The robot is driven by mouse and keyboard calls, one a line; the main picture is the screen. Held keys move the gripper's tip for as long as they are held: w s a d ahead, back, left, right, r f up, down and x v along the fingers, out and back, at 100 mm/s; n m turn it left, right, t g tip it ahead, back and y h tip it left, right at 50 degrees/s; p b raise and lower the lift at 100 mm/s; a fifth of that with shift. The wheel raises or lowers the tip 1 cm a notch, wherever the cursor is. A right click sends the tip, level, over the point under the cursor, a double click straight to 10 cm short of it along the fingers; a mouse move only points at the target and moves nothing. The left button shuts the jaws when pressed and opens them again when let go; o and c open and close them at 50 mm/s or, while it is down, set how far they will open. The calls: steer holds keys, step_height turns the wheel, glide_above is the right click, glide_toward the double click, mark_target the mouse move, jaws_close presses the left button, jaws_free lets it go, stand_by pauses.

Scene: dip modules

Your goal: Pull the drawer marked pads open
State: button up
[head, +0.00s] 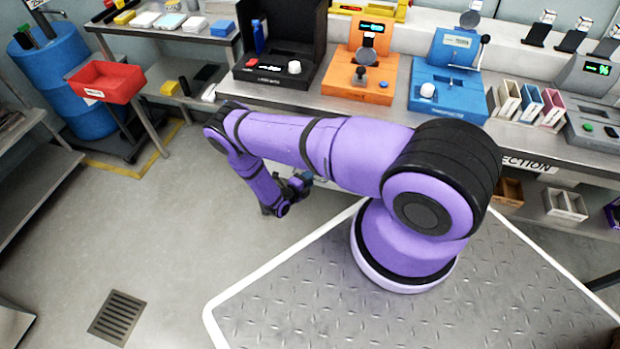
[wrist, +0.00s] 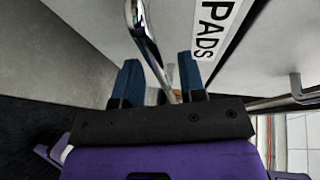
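The drawer marked PADS shows in the wrist view as a light grey front (wrist: 175,25) with a white PADS label (wrist: 213,38). Its shiny metal bar handle (wrist: 148,42) runs down between the two dark blue fingers of my gripper (wrist: 160,80). The fingers are apart, with a gap showing on both sides of the bar, so my gripper is open around the handle. In the head view my gripper (head: 297,185) is low in front of the bench, partly behind my arm. The PADS drawer cannot be made out there.
Another metal handle (wrist: 295,95) is at the right of the wrist view. In the head view, the bench carries an orange device (head: 360,75) and a blue device (head: 445,90). A red bin (head: 107,82) stands at the left.

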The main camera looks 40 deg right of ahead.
steer(key=shift+w+d+f, duration=0.1)
steer(key=shift+w+d, duration=0.1)
steer(key=shift+d, duration=0.45)
jaws_close()
steer(key=shift+a, duration=0.15)
